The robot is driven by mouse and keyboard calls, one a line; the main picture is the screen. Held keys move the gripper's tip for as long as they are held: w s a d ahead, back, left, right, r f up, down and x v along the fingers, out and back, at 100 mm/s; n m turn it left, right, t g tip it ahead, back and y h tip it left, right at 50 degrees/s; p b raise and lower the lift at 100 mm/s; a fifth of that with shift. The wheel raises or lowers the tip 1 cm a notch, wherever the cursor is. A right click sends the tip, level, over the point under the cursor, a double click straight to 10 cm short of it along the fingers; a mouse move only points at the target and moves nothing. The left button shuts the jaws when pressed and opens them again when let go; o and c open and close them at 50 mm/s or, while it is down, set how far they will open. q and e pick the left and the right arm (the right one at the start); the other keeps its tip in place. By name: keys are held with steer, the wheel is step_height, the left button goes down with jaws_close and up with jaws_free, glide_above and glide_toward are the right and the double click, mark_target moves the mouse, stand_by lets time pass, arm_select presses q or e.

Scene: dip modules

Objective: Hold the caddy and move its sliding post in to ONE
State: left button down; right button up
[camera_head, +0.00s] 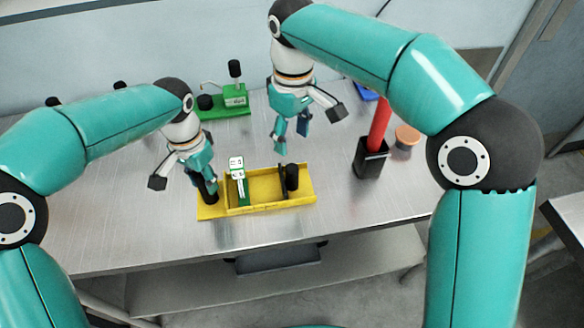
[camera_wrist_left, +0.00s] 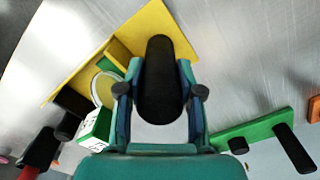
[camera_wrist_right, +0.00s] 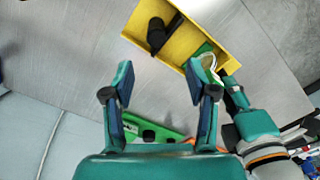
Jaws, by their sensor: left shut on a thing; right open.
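The yellow caddy (camera_head: 268,207) lies on the metal table; it also shows in the left wrist view (camera_wrist_left: 150,25) and right wrist view (camera_wrist_right: 190,45). My left gripper (camera_head: 207,188) is shut on the black upright handle (camera_wrist_left: 160,80) at the caddy's left end. The black sliding post (camera_head: 292,177) stands near the caddy's right end, with a dark plate beside it; it also shows in the right wrist view (camera_wrist_right: 157,36). A green and white piece (camera_head: 238,175) stands inside, nearer the left. My right gripper (camera_head: 291,136) is open and empty, above and behind the sliding post. No readable ONE mark shows.
A green block with black knobs (camera_head: 236,100) stands at the back left. A black holder (camera_head: 370,160) with a red stick (camera_head: 380,122) stands to the right, beside an orange-topped round container (camera_head: 406,137). The table in front of the holder is clear.

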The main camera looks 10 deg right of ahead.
mark_target(292, 168)
steer(key=shift+w+d+f, duration=0.1)
steer(key=shift+w+f, duration=0.1)
steer(key=shift+f, duration=0.3)
step_height(292, 168, down, 11)
steer(key=shift+r, duration=0.15)
jaws_close()
